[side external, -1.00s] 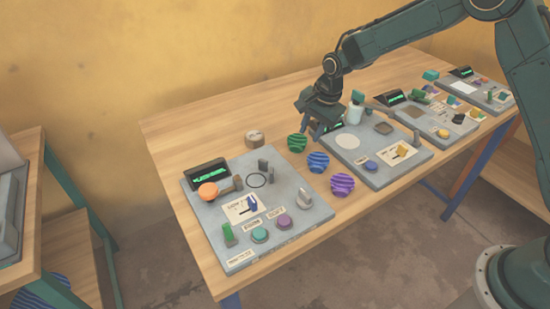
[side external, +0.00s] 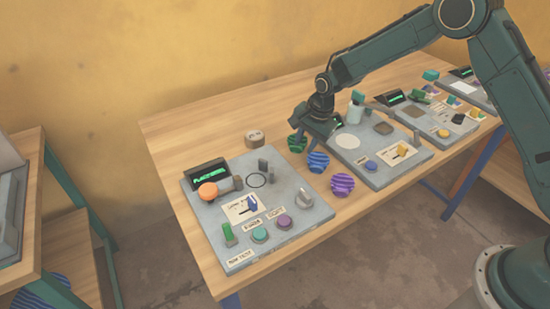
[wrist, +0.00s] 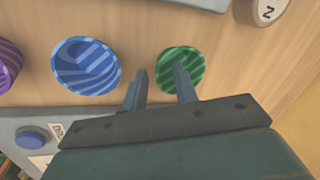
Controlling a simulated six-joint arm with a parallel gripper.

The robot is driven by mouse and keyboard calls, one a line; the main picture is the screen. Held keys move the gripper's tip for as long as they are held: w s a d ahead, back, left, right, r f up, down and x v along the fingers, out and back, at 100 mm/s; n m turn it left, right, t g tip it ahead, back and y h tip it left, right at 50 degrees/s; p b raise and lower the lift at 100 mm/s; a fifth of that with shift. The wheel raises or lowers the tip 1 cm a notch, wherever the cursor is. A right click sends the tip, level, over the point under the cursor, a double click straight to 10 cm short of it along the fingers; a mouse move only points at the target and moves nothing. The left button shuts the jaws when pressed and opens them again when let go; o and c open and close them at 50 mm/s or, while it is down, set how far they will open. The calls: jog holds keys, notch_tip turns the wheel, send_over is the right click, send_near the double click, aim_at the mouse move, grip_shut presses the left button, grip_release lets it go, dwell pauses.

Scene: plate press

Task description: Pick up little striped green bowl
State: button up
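The little striped green bowl (wrist: 187,56) sits on the wooden table in the wrist view. In the side view the green bowl (side external: 293,146) is partly hidden by my gripper (side external: 306,142). My gripper (wrist: 160,70) is open and empty. In the wrist view one finger overlaps the bowl's interior, and the other is just left of its rim, between it and the blue striped bowl (wrist: 86,66). I cannot tell whether either finger touches the green bowl.
A round wooden block (side external: 254,139) stands left of the green bowl. Grey control panels (side external: 290,235) and (side external: 375,176) flank the row of bowls.

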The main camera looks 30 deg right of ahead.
aim_at(305, 144)
jog(key=shift+c, duration=0.4)
grip_shut()
jog(key=shift+r, duration=0.15)
jog(key=w+v, duration=0.2)
jog(key=v, duration=0.7)
jog(key=w+a+r+v, duration=0.1)
jog(key=w+v, duration=0.1)
jog(key=v, duration=0.8)
jog(key=shift+a+r, duration=0.2)
jog(key=shift+a, duration=0.05)
jog(key=shift+w+a, duration=0.1)
jog(key=shift+w, duration=0.05)
